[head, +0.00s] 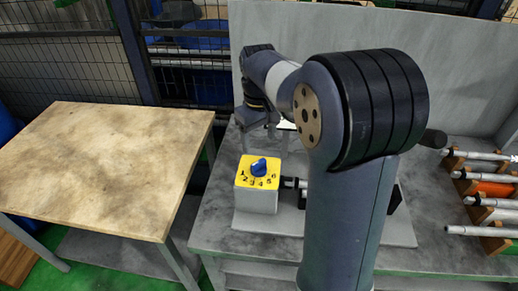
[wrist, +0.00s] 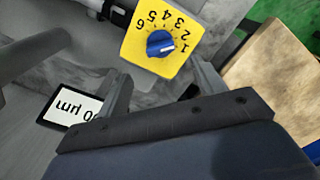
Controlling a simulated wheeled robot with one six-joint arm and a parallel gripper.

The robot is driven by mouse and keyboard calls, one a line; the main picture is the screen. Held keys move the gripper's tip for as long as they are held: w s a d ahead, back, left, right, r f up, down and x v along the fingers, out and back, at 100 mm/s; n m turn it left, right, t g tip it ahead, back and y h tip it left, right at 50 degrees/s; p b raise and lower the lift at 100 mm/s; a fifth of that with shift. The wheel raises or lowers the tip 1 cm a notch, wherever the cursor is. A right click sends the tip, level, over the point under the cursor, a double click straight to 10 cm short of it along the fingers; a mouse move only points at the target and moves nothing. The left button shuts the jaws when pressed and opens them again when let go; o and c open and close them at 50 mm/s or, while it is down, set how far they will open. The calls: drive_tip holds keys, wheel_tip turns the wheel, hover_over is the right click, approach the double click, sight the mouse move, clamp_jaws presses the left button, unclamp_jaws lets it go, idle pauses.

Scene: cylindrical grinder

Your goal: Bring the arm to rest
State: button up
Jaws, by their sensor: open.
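My arm (head: 345,200) rises in the foreground of the head view and bends back over the grey machine bench. My gripper (wrist: 158,69) is open in the wrist view, with nothing between its two fingers. Beyond the fingertips is a yellow-topped box with a blue knob (wrist: 160,43) and numbers 1 to 6 around it. The knob's white mark points towards the 1. The yellow-topped box (head: 257,184) stands on the bench in the head view, below and in front of the wrist. The fingers are hard to make out in the head view.
A display (wrist: 72,108) with upside-down "µm" text is partly hidden by the left finger. A bare wooden table (head: 105,165) stands at left. A rack with several rods (head: 490,190) is at right. A grey panel (head: 440,75) and mesh fence (head: 65,70) stand behind.

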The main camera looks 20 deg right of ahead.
sight(259, 162)
drive_tip(key=shift+r, duration=0.4)
wheel_tip(259, 162, down, 11)
drive_tip(key=shift+p, duration=0.35)
drive_tip(key=shift+m, duration=0.3)
idle(0.4)
